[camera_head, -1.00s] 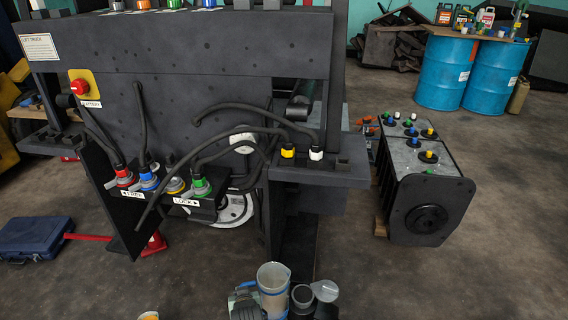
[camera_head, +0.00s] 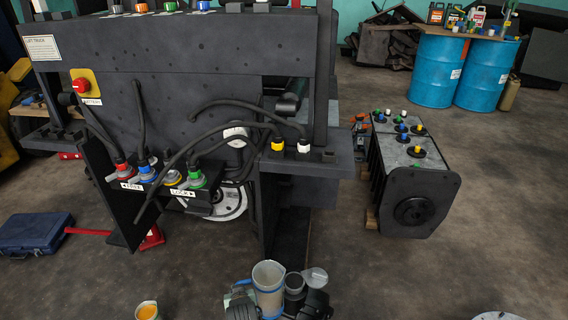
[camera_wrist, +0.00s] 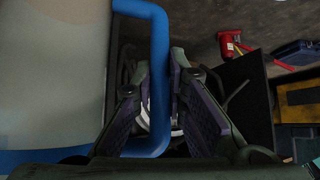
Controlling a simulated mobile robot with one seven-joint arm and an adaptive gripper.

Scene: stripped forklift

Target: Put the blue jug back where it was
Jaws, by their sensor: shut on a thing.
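The blue jug (camera_head: 268,277) has a pale, see-through body and shows at the bottom middle of the head view, upright or nearly so. In the wrist view its pale wall (camera_wrist: 55,70) fills the left side, with a blue rim and a blue handle (camera_wrist: 159,55). My gripper (camera_wrist: 158,105) is shut on the handle, one finger pad on each side. In the head view my gripper is mostly hidden by the jug and my arm. The jug is held in front of the forklift, clear of it.
The stripped forklift (camera_head: 190,60) with hanging cables fills the left and middle. A battery block (camera_head: 415,185) stands on the floor to its right. Two blue drums (camera_head: 440,70) at the back carry a board with bottles. A cup of orange liquid (camera_head: 147,311) is at bottom left.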

